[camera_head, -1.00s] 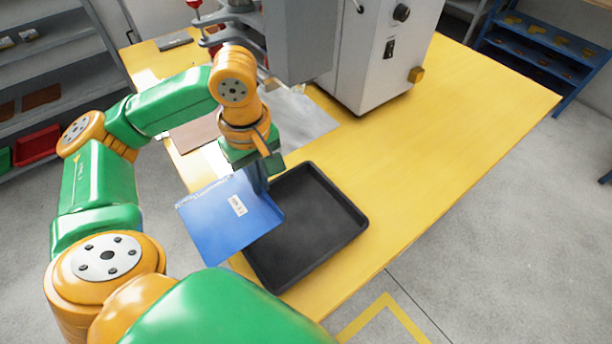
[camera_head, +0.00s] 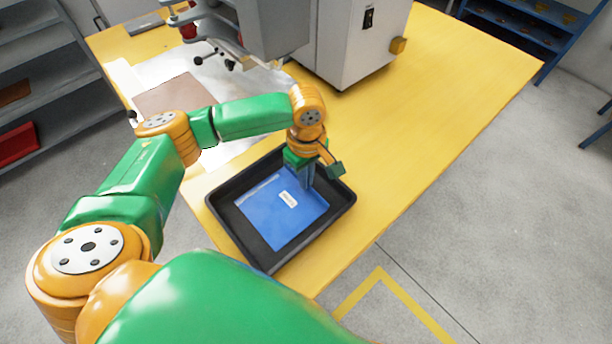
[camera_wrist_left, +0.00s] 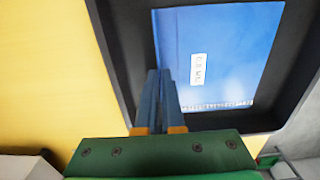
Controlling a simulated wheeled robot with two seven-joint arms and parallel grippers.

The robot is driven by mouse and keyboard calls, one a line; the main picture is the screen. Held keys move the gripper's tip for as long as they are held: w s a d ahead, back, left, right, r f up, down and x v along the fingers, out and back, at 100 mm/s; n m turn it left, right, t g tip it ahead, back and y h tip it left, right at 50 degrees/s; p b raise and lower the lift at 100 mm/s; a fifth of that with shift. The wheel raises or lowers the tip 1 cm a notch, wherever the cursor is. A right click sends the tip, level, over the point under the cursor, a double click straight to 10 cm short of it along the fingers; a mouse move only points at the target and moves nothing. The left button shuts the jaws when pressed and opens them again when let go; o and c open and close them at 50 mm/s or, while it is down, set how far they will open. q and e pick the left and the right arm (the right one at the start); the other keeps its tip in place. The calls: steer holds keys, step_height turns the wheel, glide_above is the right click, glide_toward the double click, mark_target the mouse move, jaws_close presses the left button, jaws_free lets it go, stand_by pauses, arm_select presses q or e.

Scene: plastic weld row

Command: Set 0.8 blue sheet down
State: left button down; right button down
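The blue sheet (camera_head: 270,222) with a small white label lies inside the black tray (camera_head: 228,232), looking flat or nearly so. In the left wrist view the sheet (camera_wrist_left: 225,55) fills much of the tray, and its label seems to read 0.8 mm. My left gripper (camera_head: 308,184) points down at the sheet's right edge in the head view. In the left wrist view its two fingers (camera_wrist_left: 161,74) are close together at the sheet's edge and look shut on it. The tips' exact contact is hard to see. My right gripper is not in view.
The tray stands on a yellow table (camera_head: 440,90) near its front edge. A grey and white machine (camera_head: 350,45) stands behind it. A brown sheet (camera_head: 175,97) and a pale sheet lie at the back left. The table right of the tray is clear.

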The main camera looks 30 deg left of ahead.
arm_select(q)
steer(key=c, duration=1)
jaws_free()
steer(key=shift+c, duration=0.2)
step_height(320, 180, up, 12)
steer(key=p, duration=0.1)
steer(key=shift+r, duration=0.1)
